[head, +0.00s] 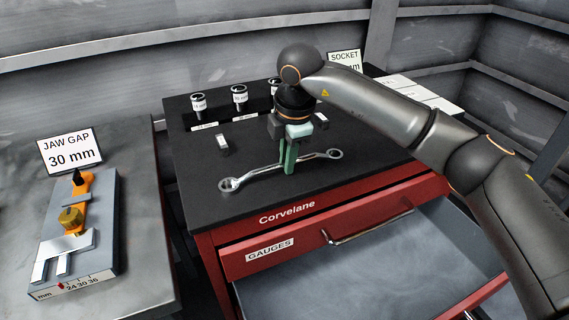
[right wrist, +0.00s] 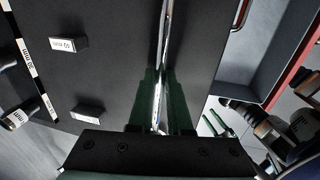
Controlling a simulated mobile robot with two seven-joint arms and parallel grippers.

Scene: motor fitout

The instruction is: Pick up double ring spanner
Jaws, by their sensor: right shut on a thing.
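The double ring spanner (head: 262,174) is a long silver bar with a ring at each end, lying crosswise low over the black cabinet top. My right gripper (head: 288,168) reaches down from above and is shut on its middle with green fingers. The right wrist view shows the spanner (right wrist: 164,40) edge-on between the two fingers (right wrist: 161,100). I cannot tell whether the spanner touches the top. My left gripper is outside the head view; in the right wrist view, small green fingers (right wrist: 215,123) at the right look like its own, too small to judge.
Labelled sockets (head: 239,97) stand along the back of the cabinet top (head: 200,165), with a small labelled block (head: 222,144) nearer. The GAUGES drawer (head: 370,260) hangs open in front. A jaw gap gauge (head: 75,235) sits on the left bench under a 30 mm sign (head: 70,151).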

